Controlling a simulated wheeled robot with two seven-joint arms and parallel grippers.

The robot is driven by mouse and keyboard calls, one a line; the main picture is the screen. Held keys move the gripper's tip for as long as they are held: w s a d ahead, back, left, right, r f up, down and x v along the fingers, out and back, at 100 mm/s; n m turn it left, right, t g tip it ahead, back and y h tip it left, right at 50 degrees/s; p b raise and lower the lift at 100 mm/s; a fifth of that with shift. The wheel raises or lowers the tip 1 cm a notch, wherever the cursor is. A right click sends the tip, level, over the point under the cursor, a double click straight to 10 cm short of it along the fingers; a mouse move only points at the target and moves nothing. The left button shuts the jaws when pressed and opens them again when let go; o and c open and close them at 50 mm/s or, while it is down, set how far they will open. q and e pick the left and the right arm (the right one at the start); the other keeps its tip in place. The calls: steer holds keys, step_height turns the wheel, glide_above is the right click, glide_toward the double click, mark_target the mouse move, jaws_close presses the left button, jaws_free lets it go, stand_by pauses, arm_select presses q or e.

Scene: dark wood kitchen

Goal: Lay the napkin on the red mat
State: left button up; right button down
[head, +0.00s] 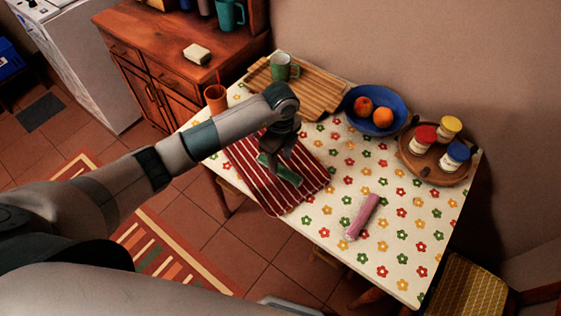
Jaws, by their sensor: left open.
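The red mat (249,180) with white stripes lies at the left front of the flowered table. A green rolled item (287,175), which looks like a rolled napkin, lies on the mat, partly hidden by my gripper. My left gripper (277,162) points down over the mat, right at the green roll. Its jaws are open; I cannot tell whether a finger touches the roll. A pink roll (362,216), like another rolled napkin, lies on the tablecloth to the right of the mat. My right gripper is out of view.
A wooden tray (315,97) with a green mug (281,67) stands behind the mat. An orange cup (215,98) stands at the left edge. A blue bowl (373,128) of fruit and a round tray (451,178) with lidded jars stand right.

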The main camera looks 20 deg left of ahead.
mark_target(280, 165)
arm_select(q)
step_height(280, 165, up, 10)
steer(key=b, duration=0.2)
steer(key=shift+r, duration=0.2)
